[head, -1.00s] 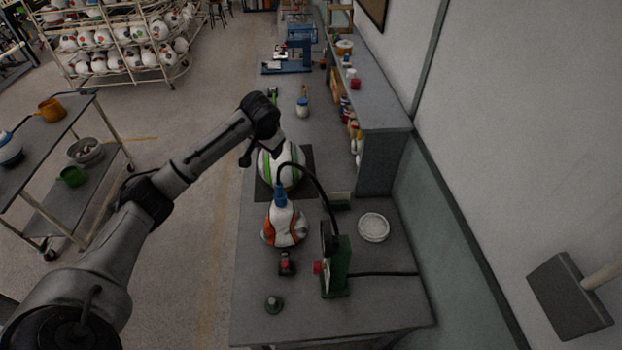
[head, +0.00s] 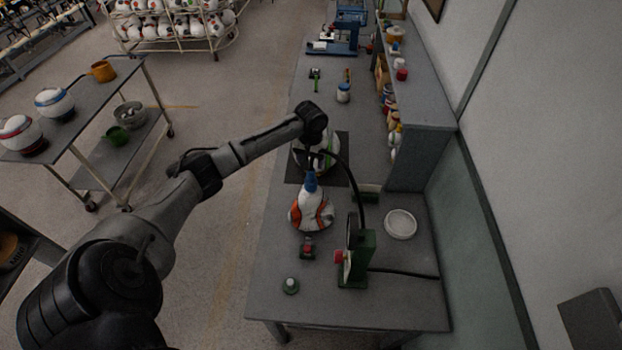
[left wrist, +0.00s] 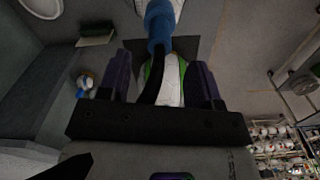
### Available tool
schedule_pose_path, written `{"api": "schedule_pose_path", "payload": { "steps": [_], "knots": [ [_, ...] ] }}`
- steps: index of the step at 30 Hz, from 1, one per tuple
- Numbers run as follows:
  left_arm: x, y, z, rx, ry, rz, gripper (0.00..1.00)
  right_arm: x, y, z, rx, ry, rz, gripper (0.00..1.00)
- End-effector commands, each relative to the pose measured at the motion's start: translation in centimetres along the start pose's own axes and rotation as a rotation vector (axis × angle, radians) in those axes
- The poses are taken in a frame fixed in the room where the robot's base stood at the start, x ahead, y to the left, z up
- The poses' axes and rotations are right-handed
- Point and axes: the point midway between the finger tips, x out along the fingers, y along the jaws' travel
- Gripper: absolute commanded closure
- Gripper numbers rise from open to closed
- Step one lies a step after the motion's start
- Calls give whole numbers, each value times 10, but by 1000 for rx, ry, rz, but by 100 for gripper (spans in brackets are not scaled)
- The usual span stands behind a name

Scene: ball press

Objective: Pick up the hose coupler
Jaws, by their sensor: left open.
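The hose coupler (head: 310,182) is blue and sits upright at the end of a black hose, on top of the limp white and orange ball (head: 311,212). In the left wrist view the blue coupler (left wrist: 158,22) is at the top middle, just beyond the fingertips. My left gripper (head: 316,158) is just above and behind the coupler in the head view. In the left wrist view its fingers (left wrist: 162,62) are apart, with the black hose running between them. My right gripper is not in view.
A green pump (head: 357,258) holds the hose (head: 354,185), which arches close to my gripper. A white and green ball (head: 328,163) lies on a dark mat behind.

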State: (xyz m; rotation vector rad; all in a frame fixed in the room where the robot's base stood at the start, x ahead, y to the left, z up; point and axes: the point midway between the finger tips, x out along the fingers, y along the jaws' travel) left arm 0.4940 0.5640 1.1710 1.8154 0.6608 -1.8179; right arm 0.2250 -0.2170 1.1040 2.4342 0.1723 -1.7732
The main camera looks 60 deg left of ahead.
Motion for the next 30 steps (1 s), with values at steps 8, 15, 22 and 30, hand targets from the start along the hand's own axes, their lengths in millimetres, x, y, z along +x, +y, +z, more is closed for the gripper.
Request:
{"api": "schedule_pose_path", "payload": {
  "steps": [8, 15, 22, 30],
  "knots": [
    [14, 0, 0, 1, -1, -1, 42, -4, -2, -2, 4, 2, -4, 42],
    [46, 0, 0, 0, -1, -1, 42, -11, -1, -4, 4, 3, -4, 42],
    [59, 0, 0, 2, 1, -1, 42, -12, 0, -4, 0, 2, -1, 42],
    [60, 0, 0, 2, 2, -1, 47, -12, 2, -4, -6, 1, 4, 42]
  ]
}}
